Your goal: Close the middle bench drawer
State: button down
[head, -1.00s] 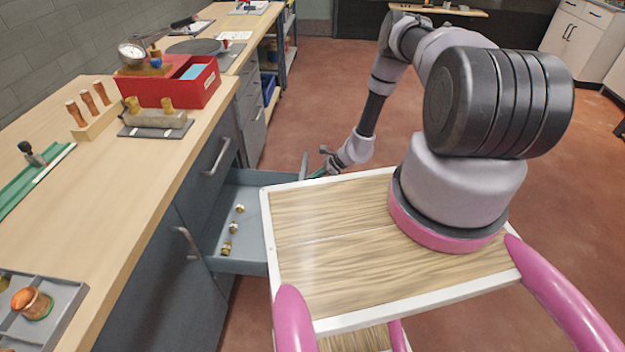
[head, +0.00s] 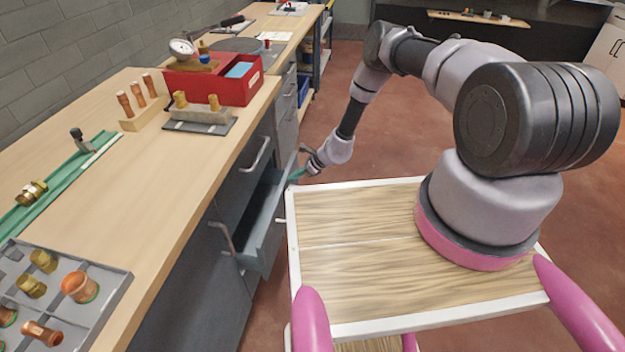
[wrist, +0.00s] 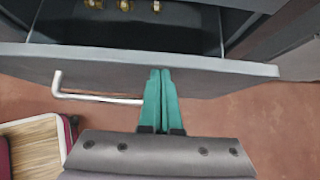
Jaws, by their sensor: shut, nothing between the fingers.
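The grey bench drawer (head: 264,222) stands partly open from the bench front in the head view. In the wrist view its front panel (wrist: 215,66) spans the picture, with a bent metal handle (wrist: 95,98) left of my fingers. Several brass fittings (wrist: 122,5) lie inside the drawer. My gripper (wrist: 160,72) is shut and empty, with its teal fingertips against or very close to the outer face of the front panel, right of the handle. In the head view my gripper (head: 297,174) is at the drawer's far outer end; exact contact is hard to tell.
The bench top (head: 190,165) carries a red box (head: 225,85), a wooden block with handles (head: 145,112) and a grey tray (head: 115,295) of copper and brass fittings. Another handle (head: 257,155) sits on the bench front. Red floor is free beyond my base.

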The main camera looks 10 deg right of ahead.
jog(key=w+a, duration=0.2)
jog(key=a, duration=0.4)
jog(key=shift+d, duration=0.15)
